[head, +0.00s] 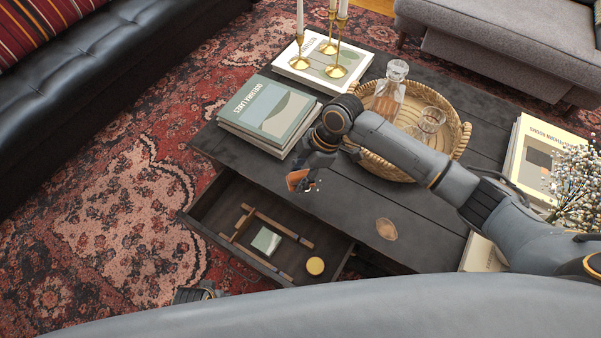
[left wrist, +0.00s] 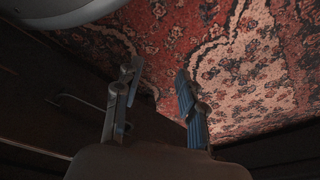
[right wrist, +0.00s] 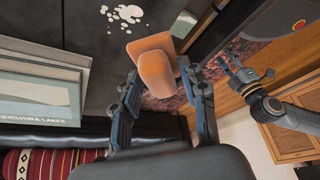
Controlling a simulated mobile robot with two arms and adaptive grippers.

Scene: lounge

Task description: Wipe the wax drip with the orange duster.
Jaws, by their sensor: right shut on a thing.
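The orange duster (head: 297,180) is in my right gripper (head: 304,176), over the dark coffee table's front part. In the right wrist view the duster's orange block (right wrist: 156,68) sits between the two fingers of my right gripper (right wrist: 160,92). The wax drip (right wrist: 128,14) is a set of pale white spots on the dark tabletop, past the duster and apart from it in that view. In the head view small white specks (head: 312,186) show beside the duster, partly hidden. My left gripper (left wrist: 155,85) is open and empty above the rug, low at the table's front.
The table drawer (head: 205,212) is open, with wooden sticks, a small box and a yellow round tin (head: 315,266) inside. Books (head: 268,110), candlesticks (head: 335,70) and a wicker tray (head: 460,135) with glassware stand behind. A tan coaster (head: 386,229) lies right of the duster.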

